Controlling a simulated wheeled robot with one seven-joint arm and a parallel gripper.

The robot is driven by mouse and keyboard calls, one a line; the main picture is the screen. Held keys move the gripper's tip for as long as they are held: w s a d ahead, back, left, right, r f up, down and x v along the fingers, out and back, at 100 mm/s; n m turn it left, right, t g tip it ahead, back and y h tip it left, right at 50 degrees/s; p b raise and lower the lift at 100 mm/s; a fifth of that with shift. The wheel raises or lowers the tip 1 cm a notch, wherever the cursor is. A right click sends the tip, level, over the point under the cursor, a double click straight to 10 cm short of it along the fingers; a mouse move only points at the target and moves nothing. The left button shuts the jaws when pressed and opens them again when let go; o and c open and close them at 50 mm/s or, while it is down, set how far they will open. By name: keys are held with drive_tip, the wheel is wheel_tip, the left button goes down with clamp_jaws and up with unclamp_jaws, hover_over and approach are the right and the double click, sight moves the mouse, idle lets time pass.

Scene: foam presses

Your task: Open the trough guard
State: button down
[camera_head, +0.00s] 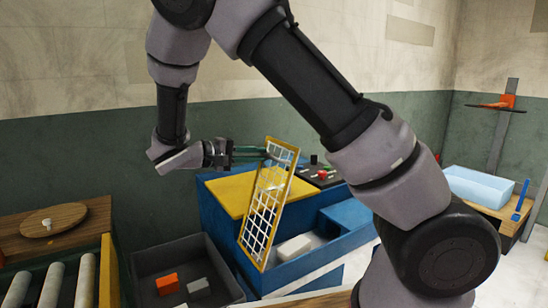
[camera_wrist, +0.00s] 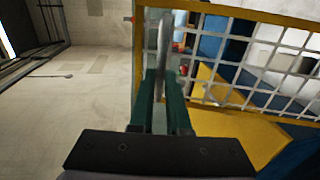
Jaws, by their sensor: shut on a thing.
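The trough guard (camera_head: 266,203) is a white mesh panel in a yellow frame. It stands steeply tilted at the front of the blue trough unit (camera_head: 215,222), its top edge well above the trough. My gripper (camera_head: 262,152) is at the guard's upper end. In the wrist view, the green fingers (camera_wrist: 165,95) are closed around a thin grey bar beside the yellow frame (camera_wrist: 235,12), which looks like the guard's handle. How the bar joins the frame is hidden. A white block (camera_head: 294,247) lies in the open trough behind the mesh.
A yellow panel (camera_head: 232,190) tops the unit's left side. A dark panel with a red knob (camera_head: 323,173) is behind. A dark bin (camera_head: 160,262) with orange and grey blocks stands at left, near a roller conveyor (camera_head: 50,285). A pale blue tray (camera_head: 480,186) stands right.

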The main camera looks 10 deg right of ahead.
drive_tip(key=shift+s+a+f, duration=0.1)
drive_tip(key=shift+s+a, duration=0.25)
drive_tip(key=shift+a, duration=0.3)
drive_tip(key=shift+s+a, duration=0.3)
drive_tip(key=shift+a, duration=0.35)
drive_tip(key=c, duration=0.9)
unclamp_jaws()
drive_tip(key=shift+w, duration=0.1)
drive_tip(key=v, duration=1)
drive_tip(key=shift+a, duration=0.35)
